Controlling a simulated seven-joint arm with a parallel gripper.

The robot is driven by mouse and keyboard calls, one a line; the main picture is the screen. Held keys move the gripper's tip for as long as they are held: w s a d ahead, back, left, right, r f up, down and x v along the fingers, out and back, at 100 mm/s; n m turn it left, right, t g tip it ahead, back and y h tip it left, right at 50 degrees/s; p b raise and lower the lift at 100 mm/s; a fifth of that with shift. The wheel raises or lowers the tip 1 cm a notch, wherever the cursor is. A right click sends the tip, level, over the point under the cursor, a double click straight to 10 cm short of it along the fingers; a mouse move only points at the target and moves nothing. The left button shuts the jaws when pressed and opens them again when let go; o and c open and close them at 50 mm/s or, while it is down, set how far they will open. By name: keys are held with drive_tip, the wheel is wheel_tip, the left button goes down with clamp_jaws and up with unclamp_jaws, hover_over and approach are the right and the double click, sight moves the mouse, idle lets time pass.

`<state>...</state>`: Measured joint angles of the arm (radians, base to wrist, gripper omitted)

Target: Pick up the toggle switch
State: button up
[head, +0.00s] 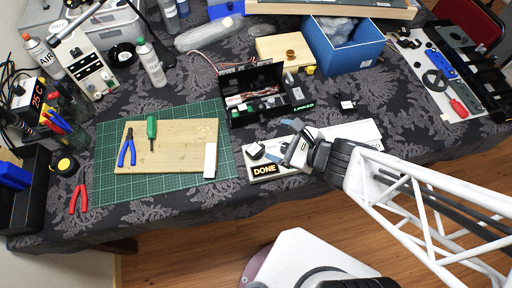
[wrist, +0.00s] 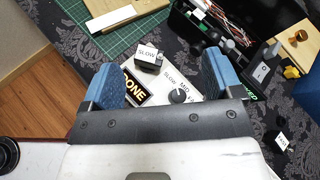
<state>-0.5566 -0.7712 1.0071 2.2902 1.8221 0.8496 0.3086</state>
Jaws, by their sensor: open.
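A small black block with a white face marked "SLOW" (wrist: 149,57) sits at the left end of a white panel (head: 362,131); it also shows in the head view (head: 255,151). It may be the toggle switch, but I cannot make out a lever. My gripper (head: 279,140) is open and empty over the panel's left part. In the wrist view its blue fingers (wrist: 160,64) are spread, with the block between and just beyond their tips. A round black knob (wrist: 180,96) on the panel also lies between the fingers. My gripper hides part of the panel.
A black "DONE" label (head: 264,170) is on the panel. An open black box (head: 240,118) with cables stands behind, and small black labelled parts (head: 345,103) lie to its right. A green cutting mat (head: 108,150) with a wooden board (head: 178,135) lies left.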

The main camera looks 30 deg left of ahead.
sight(256, 148)
drive_tip(key=f+m, duration=0.2)
drive_tip(key=s+a+f+m+t, duration=0.1)
drive_tip(key=f+m, duration=0.1)
drive_tip(key=f, duration=0.1)
drive_tip(key=a+f+m+t, duration=0.1)
drive_tip(key=f, duration=0.2)
drive_tip(key=shift+s+a+f+m, duration=0.1)
drive_tip(key=shift+s+f+m, duration=0.1)
drive_tip(key=shift+m, duration=0.2)
drive_tip(key=shift+x, duration=1.25)
drive_tip(key=shift+a, duration=0.15)
drive_tip(key=shift+x, duration=2.45)
drive_tip(key=shift+w+r, duration=0.1)
drive_tip(key=shift+c, duration=0.4)
drive_tip(key=c, duration=1)
drive_tip(key=shift+c, duration=0.2)
